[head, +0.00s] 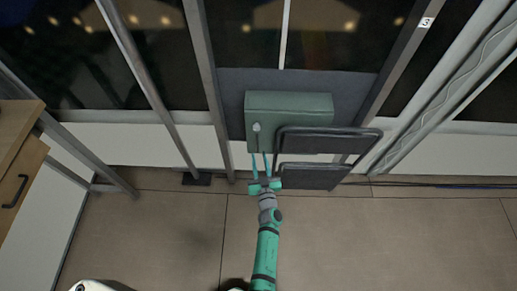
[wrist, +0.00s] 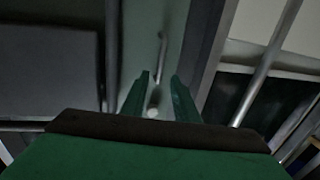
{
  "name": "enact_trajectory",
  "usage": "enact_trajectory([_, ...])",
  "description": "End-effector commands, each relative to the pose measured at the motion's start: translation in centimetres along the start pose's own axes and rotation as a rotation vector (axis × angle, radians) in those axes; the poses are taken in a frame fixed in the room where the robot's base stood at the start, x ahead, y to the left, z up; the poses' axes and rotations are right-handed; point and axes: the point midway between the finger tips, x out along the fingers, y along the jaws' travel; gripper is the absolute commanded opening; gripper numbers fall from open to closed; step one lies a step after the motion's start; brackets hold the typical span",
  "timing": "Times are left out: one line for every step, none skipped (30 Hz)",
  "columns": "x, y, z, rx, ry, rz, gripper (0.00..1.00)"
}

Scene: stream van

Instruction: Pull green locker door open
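The green locker (head: 300,103) is a grey-green box against the dark panel under the window. Its door looks shut in the head view. A small pale knob or handle (head: 256,127) sits near the left end of its front. My gripper (head: 260,155) is below and in front of that handle, with its two thin teal fingers apart and pointing at the locker. In the wrist view my gripper (wrist: 160,78) is open. A pale, slim handle-like part (wrist: 162,48) and a light round end show between the fingers. I cannot tell whether the fingers touch it.
A dark folding chair or frame (head: 330,140) stands just right of my gripper and partly covers the locker's front. Metal posts (head: 207,75) rise to the left. A wooden cabinet (head: 18,150) is at far left. The tiled floor (head: 400,240) is clear at right.

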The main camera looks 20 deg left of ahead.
Motion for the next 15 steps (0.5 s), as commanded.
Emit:
enact_trajectory([1.0,0.0,-0.1,0.000,0.002,0.000,0.27])
enact_trajectory([1.5,0.0,-0.1,0.000,0.001,0.000,0.27])
enact_trajectory([2.1,0.0,-0.1,0.000,0.002,0.000,0.27])
enact_trajectory([2.6,0.0,-0.1,0.000,0.002,0.000,0.27])
enact_trajectory([3.0,0.0,-0.1,0.000,0.001,0.000,0.27])
enact_trajectory([3.5,0.0,-0.1,0.000,0.002,0.000,0.27])
enact_trajectory([3.8,0.0,-0.1,0.000,0.001,0.000,0.27])
enact_trajectory([4.1,0.0,0.0,0.000,0.001,0.000,0.27])
enact_trajectory([4.5,0.1,0.0,0.000,0.001,0.000,0.27])
enact_trajectory([4.7,0.1,0.0,0.000,0.001,0.001,0.27])
enact_trajectory([4.9,0.1,0.0,0.000,0.001,0.001,0.27])
enact_trajectory([5.1,0.1,0.0,0.000,0.000,0.001,0.27])
enact_trajectory([5.2,0.1,0.0,0.000,0.000,0.001,0.27])
enact_trajectory([5.3,0.1,0.0,-0.001,0.000,0.001,0.27])
enact_trajectory([5.4,0.1,0.0,-0.001,0.000,0.001,0.27])
